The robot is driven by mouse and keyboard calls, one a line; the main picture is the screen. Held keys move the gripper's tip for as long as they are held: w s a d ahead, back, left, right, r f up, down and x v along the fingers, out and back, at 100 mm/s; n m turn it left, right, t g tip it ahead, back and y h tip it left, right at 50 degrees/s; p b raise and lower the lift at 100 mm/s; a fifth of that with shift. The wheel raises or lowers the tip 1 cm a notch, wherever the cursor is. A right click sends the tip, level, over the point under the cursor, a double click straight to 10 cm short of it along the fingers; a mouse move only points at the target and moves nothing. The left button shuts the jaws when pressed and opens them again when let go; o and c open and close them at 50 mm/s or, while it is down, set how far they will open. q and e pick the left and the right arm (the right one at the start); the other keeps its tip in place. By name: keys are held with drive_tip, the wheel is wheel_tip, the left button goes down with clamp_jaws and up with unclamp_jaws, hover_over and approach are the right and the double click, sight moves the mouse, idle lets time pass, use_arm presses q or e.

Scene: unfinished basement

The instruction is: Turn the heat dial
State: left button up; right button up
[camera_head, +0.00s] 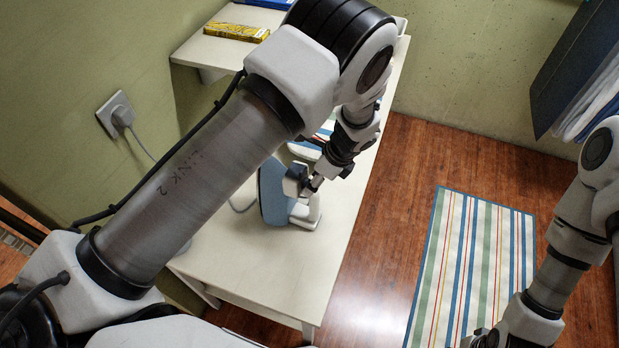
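An iron with a blue-grey plate (272,190) and a white body (308,212) stands upright on the white table (270,268). Its heat dial cannot be made out; my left gripper and arm cover part of the iron. My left gripper (311,186) is at the iron's upper right side, close to or touching it. Its fingers are small and partly hidden, so their opening is unclear. My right gripper (482,339) is at the bottom edge, over the floor and away from the table, mostly cut off.
A cord runs from a wall socket (116,112) toward the table. A striped cloth shows behind my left wrist. A striped rug (470,265) lies on the wooden floor (400,190). A dark blue hamper-like object (572,70) is upper right.

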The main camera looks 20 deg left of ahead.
use_arm(q)
drive_tip(key=shift+s+d+r, duration=0.4)
drive_tip(key=shift+s+d, duration=0.1)
drive_tip(key=shift+d, duration=0.15)
drive_tip(key=c, duration=0.8)
drive_tip(key=shift+s+a+r, duration=0.1)
drive_tip(key=shift+s, duration=0.05)
clamp_jaws()
drive_tip(key=shift+a+f, duration=0.2)
drive_tip(key=shift+a, duration=0.15)
drive_tip(key=shift+w+d+f+g, duration=0.2)
drive_tip(key=shift+w+g, duration=0.15)
drive_tip(key=shift+g, duration=0.65)
drive_tip(key=shift+a+r+g, duration=0.1)
drive_tip(key=shift+g, duration=0.2)
drive_tip(key=o, duration=0.8)
unclamp_jaws()
drive_tip(key=shift+w, duration=0.1)
